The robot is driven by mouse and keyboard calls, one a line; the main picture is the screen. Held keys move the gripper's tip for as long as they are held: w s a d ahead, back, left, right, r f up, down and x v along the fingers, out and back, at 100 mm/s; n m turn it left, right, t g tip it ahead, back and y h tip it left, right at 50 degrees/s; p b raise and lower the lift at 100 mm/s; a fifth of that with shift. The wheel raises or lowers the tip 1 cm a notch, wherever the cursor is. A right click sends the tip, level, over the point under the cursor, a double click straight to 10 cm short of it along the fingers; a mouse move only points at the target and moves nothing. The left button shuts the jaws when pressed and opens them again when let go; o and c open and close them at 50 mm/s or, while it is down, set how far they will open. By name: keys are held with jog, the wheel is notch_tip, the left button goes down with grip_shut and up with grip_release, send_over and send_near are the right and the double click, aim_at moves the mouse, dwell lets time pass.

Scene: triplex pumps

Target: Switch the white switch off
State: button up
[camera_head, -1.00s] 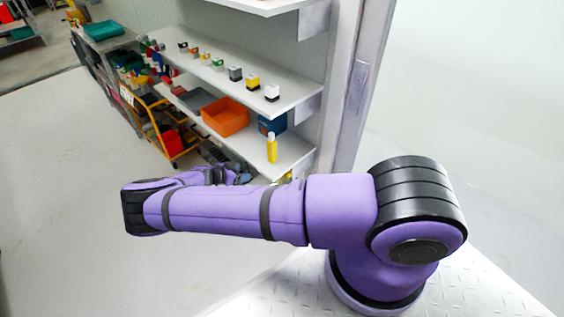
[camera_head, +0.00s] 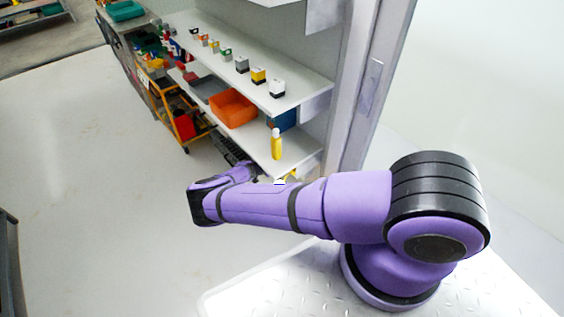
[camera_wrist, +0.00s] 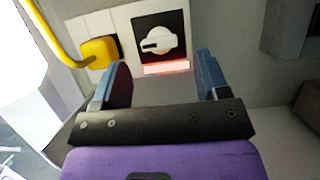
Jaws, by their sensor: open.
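In the wrist view, a white rotary switch (camera_wrist: 157,41) sits on a black square plate in a white wall panel. Its knob has a dark mark on its left part. A glowing red-orange strip (camera_wrist: 167,67) lies just below the plate. My gripper (camera_wrist: 162,70) is open and empty, with its two blue-grey fingers apart. The switch shows beyond the fingertips, between them and slightly higher in the picture. I cannot tell the exact distance. In the head view I cannot make out the switch, and my purple arm covers much of the area near its end.
A yellow plug with a cable (camera_wrist: 98,51) is left of the switch, close to the left finger. A grey box (camera_wrist: 287,28) is at the upper right. In the head view, shelves hold an orange bin (camera_head: 232,108), a yellow bottle (camera_head: 276,144) and several small blocks. Open floor lies left.

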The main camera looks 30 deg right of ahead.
jog(key=shift+x, duration=1.3)
jog(key=shift+c, duration=0.2)
jog(key=c, duration=0.9)
jog(key=n+g, duration=0.1)
jog(key=n, duration=0.1)
jog(key=n+g+h, duration=0.1)
jog(key=n+g, duration=0.1)
jog(key=w+n+g, duration=0.1)
jog(key=n, duration=0.2)
jog(key=shift+a+f+h, duration=0.15)
jog(key=shift+f+h, duration=0.15)
jog(key=shift+h, duration=0.1)
